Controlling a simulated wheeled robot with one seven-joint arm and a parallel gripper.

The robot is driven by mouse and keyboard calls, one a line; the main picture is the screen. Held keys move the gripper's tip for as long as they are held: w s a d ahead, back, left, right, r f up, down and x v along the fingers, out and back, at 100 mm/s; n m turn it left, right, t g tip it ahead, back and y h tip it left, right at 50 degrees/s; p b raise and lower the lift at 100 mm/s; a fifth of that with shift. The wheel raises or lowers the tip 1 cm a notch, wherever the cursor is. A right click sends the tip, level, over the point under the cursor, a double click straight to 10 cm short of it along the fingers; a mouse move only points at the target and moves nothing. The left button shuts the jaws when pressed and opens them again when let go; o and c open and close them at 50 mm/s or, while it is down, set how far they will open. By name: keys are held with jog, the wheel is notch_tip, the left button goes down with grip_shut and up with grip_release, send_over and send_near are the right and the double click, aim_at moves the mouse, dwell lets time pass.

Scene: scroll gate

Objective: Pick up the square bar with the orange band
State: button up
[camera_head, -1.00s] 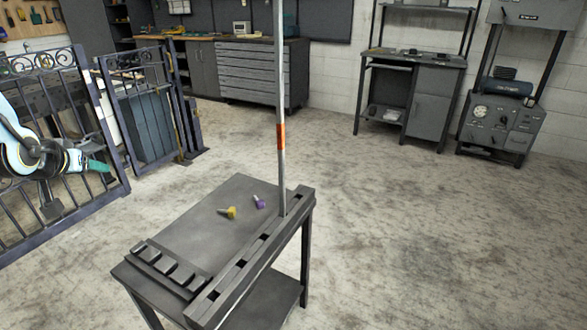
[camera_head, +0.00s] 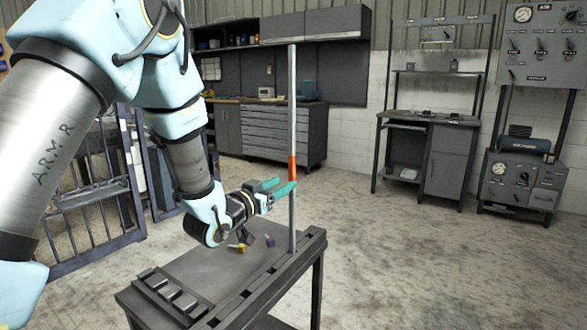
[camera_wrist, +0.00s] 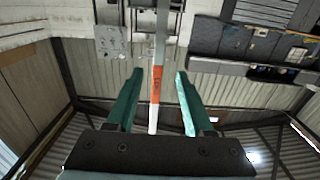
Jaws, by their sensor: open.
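The square bar (camera_head: 292,125) is a tall, thin grey rod standing upright in a slot of the rail at the table's right edge. Its orange band (camera_head: 292,168) is about midway up.
The dark table (camera_head: 215,270) carries a yellow-handled piece (camera_head: 241,248), a purple piece (camera_head: 269,240) and a slotted block (camera_head: 166,292) at its front left. A railing gate (camera_head: 85,205) stands to the left. The floor to the right is clear.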

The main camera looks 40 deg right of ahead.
aim_at(291, 179)
jog(key=shift+p+x, duration=0.85)
jog(key=shift+x, duration=1.75)
jog(key=shift+s, duration=0.15)
grip_shut()
jog(key=shift+d+r, duration=0.1)
jog(key=shift+r, duration=0.05)
